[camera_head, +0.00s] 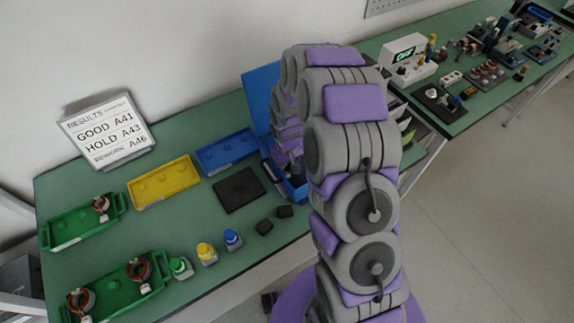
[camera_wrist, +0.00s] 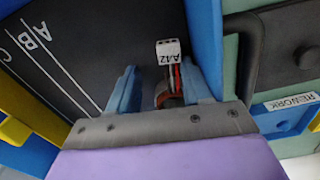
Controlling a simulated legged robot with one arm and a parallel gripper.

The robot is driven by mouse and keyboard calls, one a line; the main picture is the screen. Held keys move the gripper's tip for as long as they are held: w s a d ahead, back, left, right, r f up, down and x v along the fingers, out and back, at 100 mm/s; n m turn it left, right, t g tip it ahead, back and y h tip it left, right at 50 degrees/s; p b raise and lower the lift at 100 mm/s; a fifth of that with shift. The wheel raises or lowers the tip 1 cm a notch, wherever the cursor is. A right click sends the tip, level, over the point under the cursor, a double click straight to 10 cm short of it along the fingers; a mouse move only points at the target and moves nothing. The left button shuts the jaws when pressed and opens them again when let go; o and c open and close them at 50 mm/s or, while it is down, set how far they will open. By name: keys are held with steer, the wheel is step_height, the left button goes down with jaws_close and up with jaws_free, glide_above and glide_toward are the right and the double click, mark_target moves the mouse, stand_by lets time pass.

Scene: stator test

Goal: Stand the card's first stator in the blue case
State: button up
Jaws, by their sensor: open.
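The blue case (camera_head: 292,190) stands open behind my arm, with its lid (camera_head: 260,98) raised. In the wrist view the case wall (camera_wrist: 206,35) borders a dark floor with white lines and the letters A, B and C. A stator (camera_wrist: 174,88) with red-brown windings and a white tag, seemingly reading A42, is between the fingers of my gripper (camera_wrist: 166,88). The fingers are open around it; contact cannot be told. The results card (camera_head: 107,132) lists GOOD A41, HOLD A43, REWORK A46.
A green tray (camera_head: 72,240) holds a stator (camera_head: 101,207); the front green tray (camera_head: 112,300) holds two. Yellow (camera_head: 135,200) and blue (camera_head: 205,165) trays and a black mat (camera_head: 238,203) lie between card and case.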

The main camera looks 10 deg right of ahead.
steer(key=shift+r, duration=0.1)
step_height(320, 180, up, 17)
steer(key=p, duration=0.3)
stand_by(0.4)
stand_by(0.5)
steer(key=s+r, duration=0.4)
steer(key=s, duration=0.7)
steer(key=s+r+m+g, duration=0.1)
steer(key=s+r, duration=0.3)
steer(key=s, duration=0.7)
steer(key=s+r+m+g, duration=0.1)
steer(key=s+r, duration=0.4)
steer(key=s, duration=0.7)
steer(key=shift+d, duration=0.15)
steer(key=shift+c, duration=1.1)
